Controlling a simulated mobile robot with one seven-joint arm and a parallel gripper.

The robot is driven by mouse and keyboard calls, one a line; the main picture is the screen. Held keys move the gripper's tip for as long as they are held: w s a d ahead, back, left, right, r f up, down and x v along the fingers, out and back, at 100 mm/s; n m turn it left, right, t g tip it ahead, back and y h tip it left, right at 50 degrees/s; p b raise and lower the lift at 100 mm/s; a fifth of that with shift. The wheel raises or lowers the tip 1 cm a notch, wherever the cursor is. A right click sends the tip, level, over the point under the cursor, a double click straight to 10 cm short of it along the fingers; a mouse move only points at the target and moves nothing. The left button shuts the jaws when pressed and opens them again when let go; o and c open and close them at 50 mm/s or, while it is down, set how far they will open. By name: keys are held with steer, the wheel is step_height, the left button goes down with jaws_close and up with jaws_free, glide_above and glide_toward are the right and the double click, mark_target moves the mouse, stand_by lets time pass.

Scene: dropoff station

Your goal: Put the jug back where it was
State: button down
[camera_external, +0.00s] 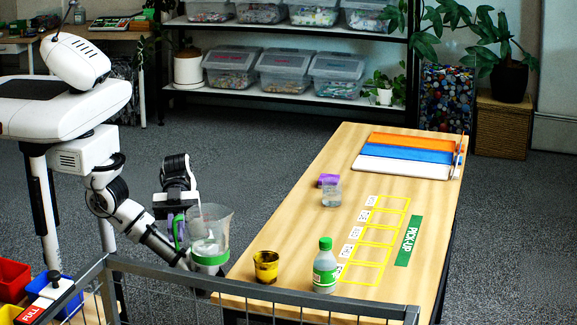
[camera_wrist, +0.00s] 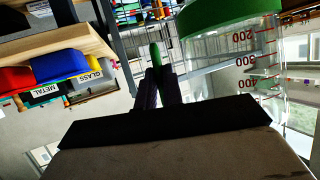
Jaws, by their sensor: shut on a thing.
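The jug (camera_external: 209,225) is clear, with a green base band and a green handle. It is upright just left of the wooden table's near left edge and looks held in the air. My gripper (camera_external: 178,228) is shut on its handle. In the wrist view the jug (camera_wrist: 262,62) fills the upper right, with its green base at the top and red volume marks on its wall. There my gripper (camera_wrist: 157,80) has its dark fingers together on the green handle. The wooden table (camera_external: 290,215) is to the right of the jug.
On the table stand a yellow cup (camera_external: 265,267), a green-labelled bottle (camera_external: 325,268), a small clear container (camera_external: 332,195) and a purple item (camera_external: 328,180). Yellow outlined slots and a green PICK-UP strip (camera_external: 408,241) lie at right. A grey rail (camera_external: 260,290) runs in front.

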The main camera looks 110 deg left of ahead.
step_height(320, 180, up, 19)
steer(key=w+a+r+n+t+y+p, duration=0.2)
steer(key=w+a+p, duration=0.3)
steer(key=w, duration=0.3)
steer(key=w+a+r+n+t+y+p, duration=0.1)
steer(key=w+a+n+t+p, duration=0.3)
steer(key=w, duration=0.4)
steer(key=w+a+f+n+t+y+p, duration=0.1)
steer(key=w+a+f+y+p, duration=0.15)
steer(key=w+a, duration=0.3)
steer(key=w+a+f+n+y+p, duration=0.2)
steer(key=w+a+p, duration=0.15)
steer(key=a, duration=0.35)
steer(key=shift+h, duration=0.25)
steer(key=f+p, duration=0.1)
steer(key=f, duration=1)
steer(key=f+p, duration=0.1)
steer(key=f, duration=1.1)
steer(key=shift+w+f, duration=0.2)
steer(key=shift+f, duration=0.1)
steer(key=shift+f, duration=0.2)
steer(key=c, duration=1.5)
jaws_free()
steer(key=shift+c, duration=0.2)
steer(key=shift+r, duration=0.15)
